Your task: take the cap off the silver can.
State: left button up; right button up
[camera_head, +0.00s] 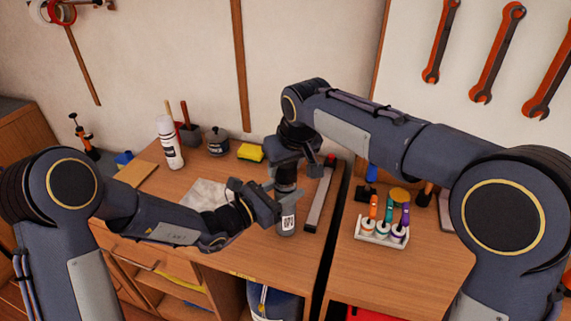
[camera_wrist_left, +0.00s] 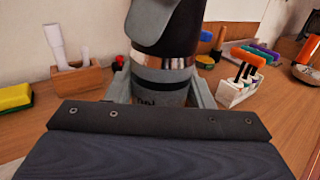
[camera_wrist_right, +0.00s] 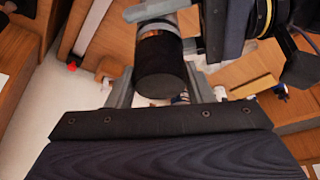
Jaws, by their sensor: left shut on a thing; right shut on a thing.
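The silver can (camera_head: 287,224) stands upright near the front of the wooden bench, with a label on its side. A black cap (camera_head: 286,178) is on its top; it fills the middle of the right wrist view (camera_wrist_right: 161,68). My left gripper (camera_head: 268,208) is shut on the can's body from the side; the grey body shows between its fingers in the left wrist view (camera_wrist_left: 160,88). My right gripper (camera_head: 286,163) is shut on the cap from above. A shiny band shows just below the cap. The grippers hide parts of the can and cap.
A long grey bar (camera_head: 319,198) lies right of the can. A white rack (camera_head: 381,236) of colored-handled tools stands further right, past a dark gap. A white bottle (camera_head: 168,145), a dark pot (camera_head: 217,144) and a yellow sponge (camera_head: 250,153) stand behind. A pale cloth (camera_head: 204,193) lies left.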

jog(key=shift+r, duration=0.2)
jog(key=shift+r, duration=0.9)
jog(key=shift+r, duration=2)
pick_arm(q)
jog(key=o, duration=1.4)
jog(key=shift+o, duration=0.2)
